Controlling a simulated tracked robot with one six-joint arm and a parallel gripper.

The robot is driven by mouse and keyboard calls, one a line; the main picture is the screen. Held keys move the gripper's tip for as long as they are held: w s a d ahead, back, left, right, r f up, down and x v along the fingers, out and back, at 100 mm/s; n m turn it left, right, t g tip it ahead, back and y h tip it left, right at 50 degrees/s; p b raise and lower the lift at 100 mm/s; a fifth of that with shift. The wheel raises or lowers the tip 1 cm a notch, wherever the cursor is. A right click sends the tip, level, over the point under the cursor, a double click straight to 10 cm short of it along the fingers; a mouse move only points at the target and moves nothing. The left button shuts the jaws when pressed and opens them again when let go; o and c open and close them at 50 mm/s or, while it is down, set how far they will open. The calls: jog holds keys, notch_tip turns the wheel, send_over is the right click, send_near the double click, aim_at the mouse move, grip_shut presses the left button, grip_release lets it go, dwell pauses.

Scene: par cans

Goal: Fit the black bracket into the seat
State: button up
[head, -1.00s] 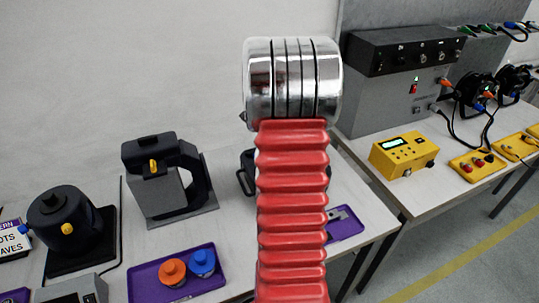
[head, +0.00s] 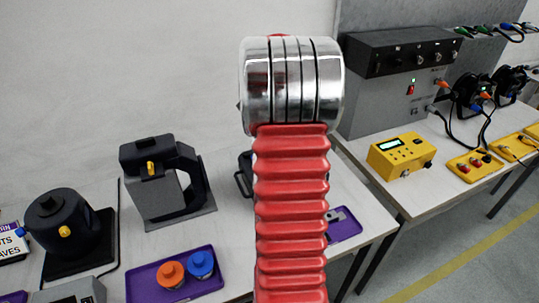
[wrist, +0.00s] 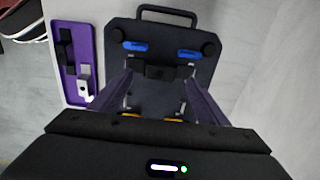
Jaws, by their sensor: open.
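In the wrist view my gripper (wrist: 159,78) is open, its two purple fingers apart over a dark fixture plate (wrist: 158,108). A small black block (wrist: 163,72) shows between the fingertips on the plate; I cannot tell whether it is the seat or a part of it. A black bracket-like part (wrist: 66,48) lies in the purple tray (wrist: 57,85) left of the plate, beside a pale metal bracket (wrist: 84,80). In the head view my arm hides my gripper and most of the fixture; the plate's handle (head: 241,183) shows at the arm's left.
The fixture has blue clips (wrist: 136,46) and a black handle (wrist: 167,11). In the head view a black clamp stand (head: 165,185), a black pot (head: 58,220) and a purple tray (head: 140,290) with orange and blue caps stand left. A yellow box (head: 402,155) is on the right table.

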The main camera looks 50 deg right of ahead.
notch_tip(320, 180, up, 10)
dwell(0.4)
dwell(0.6)
jog(key=s+a+n+t, duration=0.2)
jog(key=a+n, duration=1)
jog(key=a, duration=0.9)
jog(key=s+a+n+t, duration=0.3)
jog(key=a+n, duration=0.9)
jog(key=a, duration=0.9)
jog(key=shift+s+a+r+t, duration=0.15)
jog(key=shift+s+a+t, duration=0.2)
jog(key=shift+s, duration=0.75)
